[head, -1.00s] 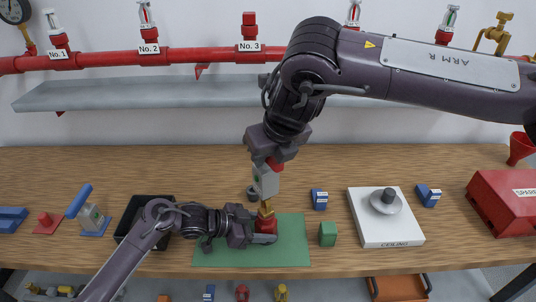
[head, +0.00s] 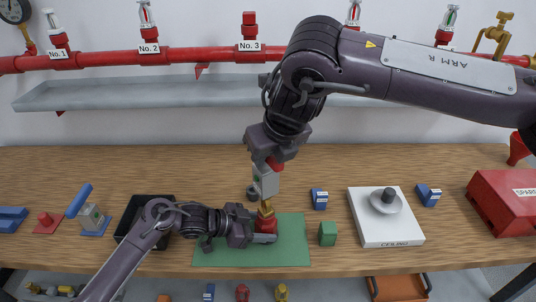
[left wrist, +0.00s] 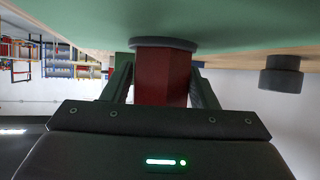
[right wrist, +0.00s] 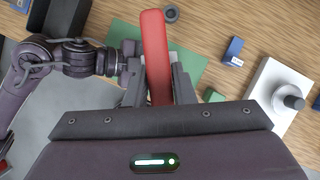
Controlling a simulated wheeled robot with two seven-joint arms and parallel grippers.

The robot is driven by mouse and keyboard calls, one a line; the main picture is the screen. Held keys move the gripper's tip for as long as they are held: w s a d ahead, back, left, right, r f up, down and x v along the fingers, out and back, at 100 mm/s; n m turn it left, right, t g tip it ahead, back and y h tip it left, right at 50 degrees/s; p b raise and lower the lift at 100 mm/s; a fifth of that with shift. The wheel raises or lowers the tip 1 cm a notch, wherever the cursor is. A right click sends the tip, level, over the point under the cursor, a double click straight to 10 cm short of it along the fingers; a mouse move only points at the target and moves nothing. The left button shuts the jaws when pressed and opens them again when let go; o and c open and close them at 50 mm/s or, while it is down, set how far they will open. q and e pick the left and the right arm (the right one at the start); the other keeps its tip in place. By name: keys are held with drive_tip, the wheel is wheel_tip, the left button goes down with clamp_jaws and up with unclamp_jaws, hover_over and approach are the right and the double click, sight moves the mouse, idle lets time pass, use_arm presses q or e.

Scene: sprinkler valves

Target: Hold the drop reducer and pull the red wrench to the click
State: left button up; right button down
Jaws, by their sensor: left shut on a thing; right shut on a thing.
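The red drop reducer (head: 266,227) stands upright at the green mat's middle in the head view, with a brass fitting (head: 266,209) on top. My left gripper (head: 264,237) is shut on the reducer from the left, low over the mat. The left wrist view shows the red body (left wrist: 162,75) between both fingers. The red wrench (right wrist: 156,55) is between the fingers of my right gripper (right wrist: 158,80), which is shut on it. In the head view my right gripper (head: 273,160) covers most of the handle.
A green mat (head: 215,256) lies under the reducer. A green block (head: 328,234), a blue block (head: 319,199) and a white ceiling plate (head: 400,235) are to the right. A black tray (head: 130,215) and a blue-handled tool (head: 79,201) are to the left. A grey shelf (head: 150,94) is behind.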

sight(264, 181)
drive_tip(key=shift+f, duration=3.65)
drive_tip(key=shift+a+m, duration=0.1)
drive_tip(key=shift+m, duration=0.3)
drive_tip(key=shift+a+m+h, duration=0.2)
drive_tip(key=shift+m+h, duration=1)
drive_tip(key=shift+m, duration=0.9)
drive_tip(key=shift+m+t+h, duration=0.3)
drive_tip(key=shift+m, duration=0.5)
drive_tip(key=shift+a+m+h, duration=0.1)
drive_tip(key=shift+m+h, duration=0.2)
drive_tip(key=shift+m, duration=0.2)
drive_tip(key=shift+a+m+h, duration=0.15)
drive_tip(key=shift+m+h, duration=0.55)
drive_tip(key=shift+m, duration=0.9)
drive_tip(key=shift+n, duration=0.4)
drive_tip(key=shift+r, duration=0.1)
